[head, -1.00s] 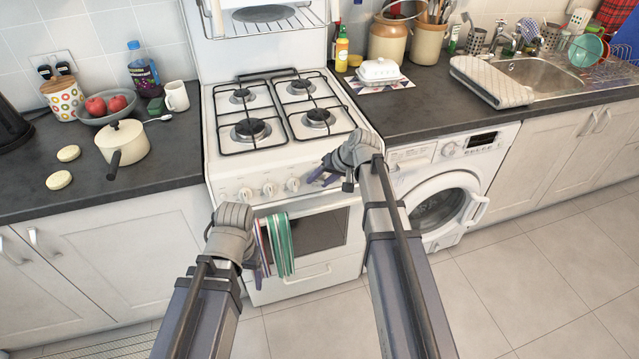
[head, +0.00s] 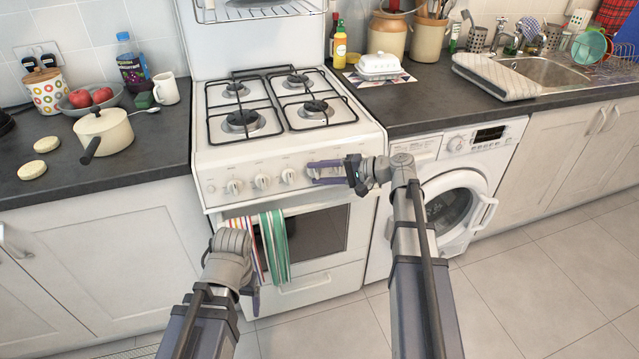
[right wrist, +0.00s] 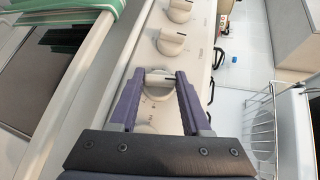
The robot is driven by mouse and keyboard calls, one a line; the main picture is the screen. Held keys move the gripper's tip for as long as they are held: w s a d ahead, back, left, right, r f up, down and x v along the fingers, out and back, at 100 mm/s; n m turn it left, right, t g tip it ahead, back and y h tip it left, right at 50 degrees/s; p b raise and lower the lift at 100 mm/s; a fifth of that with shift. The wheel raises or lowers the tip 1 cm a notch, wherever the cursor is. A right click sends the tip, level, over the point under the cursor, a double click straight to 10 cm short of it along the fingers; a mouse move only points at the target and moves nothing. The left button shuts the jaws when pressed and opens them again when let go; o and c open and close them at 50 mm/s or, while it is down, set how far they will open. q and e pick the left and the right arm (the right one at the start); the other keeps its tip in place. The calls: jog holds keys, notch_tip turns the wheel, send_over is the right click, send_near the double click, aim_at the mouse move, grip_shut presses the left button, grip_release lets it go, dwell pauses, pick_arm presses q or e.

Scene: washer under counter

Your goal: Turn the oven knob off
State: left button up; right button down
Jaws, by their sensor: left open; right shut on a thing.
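The white oven (head: 285,150) has a row of round white knobs on its front panel, including one at the left (head: 235,186) and one just left of my right gripper (head: 288,176). My right gripper (head: 318,172) is at the right end of this row, shut on a knob. In the right wrist view, that oven knob (right wrist: 155,78) sits between the two purple fingers, with a dark mark on it and print on the panel beside it. In the head view the gripper hides this knob. My left gripper (head: 256,298) is open and empty, low in front of the oven door.
Striped towels (head: 274,248) hang on the oven door handle, beside my left gripper. The washer (head: 455,185) stands right of the oven. A lidded pot (head: 105,130) stands on the left counter. The tiled floor is clear at the right.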

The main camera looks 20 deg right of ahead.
pick_arm(q)
jog(key=shift+f+b, duration=1.35)
jog(key=shift+f, duration=0.4)
pick_arm(e)
jog(key=shift+s+f+m+t+y, duration=0.1)
jog(key=shift+f+m+t+y, duration=0.15)
jog(key=shift+m+t+y, duration=0.45)
jog(key=shift+r, duration=0.1)
jog(key=shift+c, duration=1.8)
grip_release()
pick_arm(q)
jog(key=shift+r+p, duration=0.5)
jog(key=shift+p, duration=0.05)
pick_arm(e)
jog(key=v, duration=0.7)
jog(key=shift+s+d+r, duration=0.15)
jog(key=shift+s+d, duration=0.05)
jog(key=shift+d, duration=0.1)
pick_arm(q)
jog(key=shift+r, duration=0.1)
pick_arm(e)
jog(key=shift+a, duration=0.1)
